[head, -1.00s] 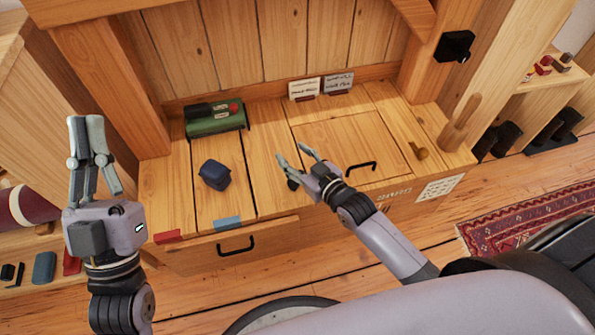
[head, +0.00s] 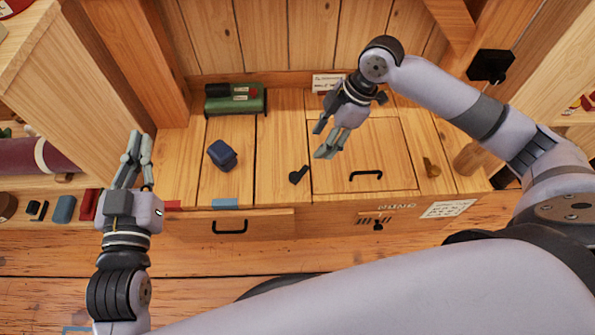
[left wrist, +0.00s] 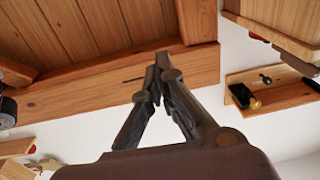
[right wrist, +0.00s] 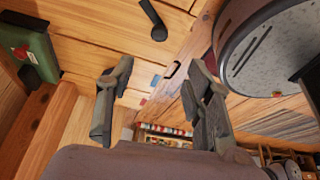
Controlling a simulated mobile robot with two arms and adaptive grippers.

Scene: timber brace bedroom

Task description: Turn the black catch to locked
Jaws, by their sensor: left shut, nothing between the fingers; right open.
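The black catch (head: 298,175) is a small dark lever with a round end. It lies on the wooden bench top just left of the square hatch (head: 385,155), turned at a slant. It also shows at the top of the right wrist view (right wrist: 154,22). My right gripper (head: 322,140) is open and empty above the hatch, up and to the right of the catch and apart from it. My left gripper (head: 140,146) is shut and empty, raised at the left, far from the catch. No lock marking beside the catch is readable.
The hatch has a black handle (head: 366,175), with a brass catch (head: 430,167) to its right. A green box (head: 235,99) and a dark blue block (head: 222,155) stand on the bench left of the catch. A drawer with a black handle (head: 230,227) is below. A wooden post (head: 469,160) stands right.

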